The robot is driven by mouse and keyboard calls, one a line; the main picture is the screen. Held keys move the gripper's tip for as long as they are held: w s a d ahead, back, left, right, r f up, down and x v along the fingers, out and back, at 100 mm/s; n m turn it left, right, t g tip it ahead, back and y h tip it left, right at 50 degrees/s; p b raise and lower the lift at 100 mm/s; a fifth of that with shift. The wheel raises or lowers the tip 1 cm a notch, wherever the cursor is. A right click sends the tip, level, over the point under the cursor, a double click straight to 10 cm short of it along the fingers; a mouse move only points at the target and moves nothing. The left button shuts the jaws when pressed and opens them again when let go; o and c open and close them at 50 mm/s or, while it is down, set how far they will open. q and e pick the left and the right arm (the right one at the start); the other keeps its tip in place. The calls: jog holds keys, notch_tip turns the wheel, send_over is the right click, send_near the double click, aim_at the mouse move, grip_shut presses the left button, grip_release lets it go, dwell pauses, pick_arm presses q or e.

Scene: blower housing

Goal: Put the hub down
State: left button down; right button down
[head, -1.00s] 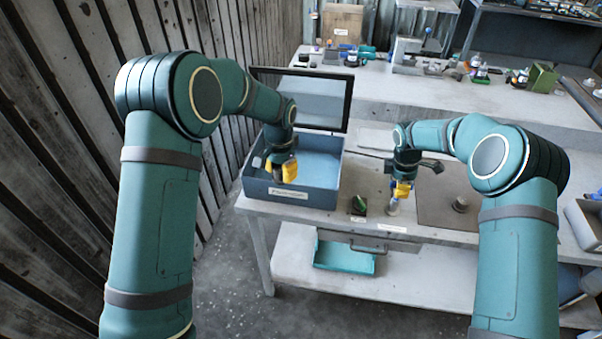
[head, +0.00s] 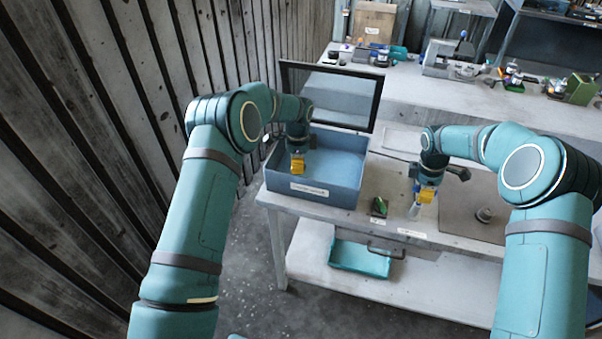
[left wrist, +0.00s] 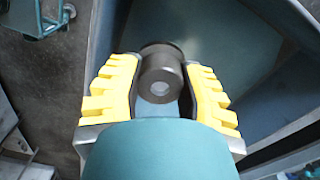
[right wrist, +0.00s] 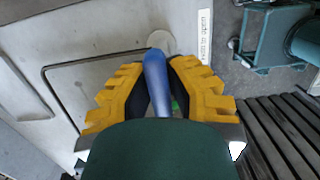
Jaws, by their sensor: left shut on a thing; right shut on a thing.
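My left gripper (head: 298,168) is over the blue open box (head: 322,196), near its front left part. In the left wrist view its yellow fingers (left wrist: 162,88) are shut on the hub (left wrist: 162,72), a dark grey cylinder with a round central hole. The hub is hidden in the head view. I cannot tell whether it touches the box floor. My right gripper (head: 426,194) is near the table's front edge. In the right wrist view its fingers (right wrist: 162,90) are shut on a blue, rod-like tool (right wrist: 156,72) above a pale round end.
A dark-framed panel (head: 330,95) stands behind the box. A small green and black item (head: 379,206) lies between the box and my right gripper. A teal tray (head: 358,257) is under the tabletop.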

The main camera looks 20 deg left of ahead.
pick_arm(q)
jog(key=shift+f, duration=2.55)
jog(key=c, duration=0.9)
grip_release()
jog(key=shift+f, duration=0.15)
notch_tip(320, 180, up, 12)
jog(key=shift+r, duration=0.2)
pick_arm(e)
jog(key=shift+d, duration=0.1)
pick_arm(q)
jog(key=shift+f, duration=0.1)
pick_arm(e)
jog(key=shift+w+r, duration=0.1)
jog(key=shift+r, duration=2.35)
